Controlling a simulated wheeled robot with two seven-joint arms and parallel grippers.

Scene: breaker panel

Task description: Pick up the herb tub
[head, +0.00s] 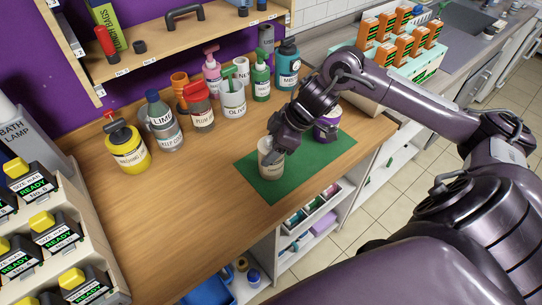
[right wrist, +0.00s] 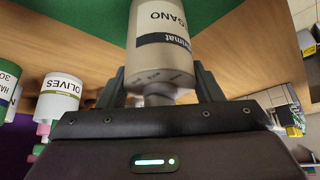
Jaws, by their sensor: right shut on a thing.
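The herb tub (head: 268,164) is a beige, round tub over the green mat (head: 312,163) in the head view. In the right wrist view the tub (right wrist: 160,62) shows a label ending in "GANO" and a dark band. My right gripper (head: 277,145) is shut on the tub, with one finger on either side of it. The gripper also shows in the right wrist view (right wrist: 160,85). I cannot tell whether the tub touches the mat. My left gripper is not in view.
A purple tub (head: 325,130) stands close behind my right gripper on the mat. Several bottles and tubs, among them the olives tub (head: 232,102) and a yellow bottle (head: 128,150), line the back of the wooden counter (head: 185,205). The counter's front left is clear.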

